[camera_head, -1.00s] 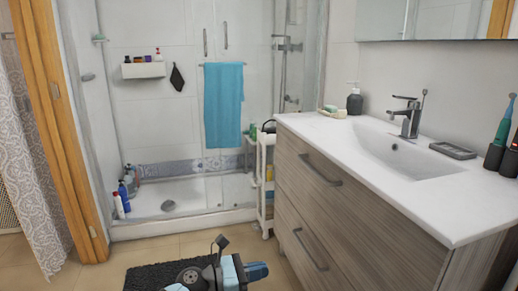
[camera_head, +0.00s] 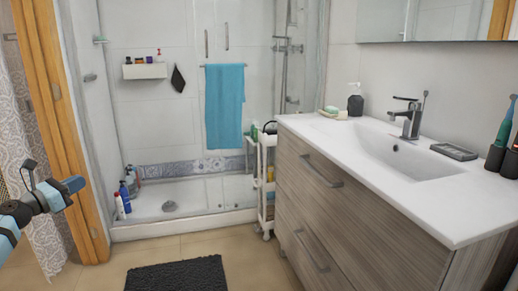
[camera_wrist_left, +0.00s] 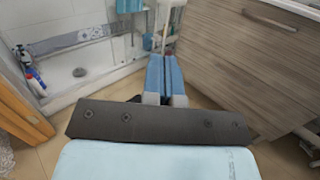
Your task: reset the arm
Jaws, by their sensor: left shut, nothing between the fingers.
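My left gripper (camera_head: 73,186) is at the left edge of the head view, in front of the patterned curtain and the wooden door frame. Its blue fingers are together with nothing between them. In the left wrist view the shut fingers (camera_wrist_left: 164,78) point ahead, toward the foot of the white cart, between the shower and the vanity. My right gripper is in no view.
The wooden vanity (camera_head: 350,215) with its white sink top fills the right side. A white cart (camera_head: 265,185) stands against its far end. The shower tray (camera_head: 185,198) holds bottles (camera_head: 121,203). A dark mat (camera_head: 178,275) lies on open floor.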

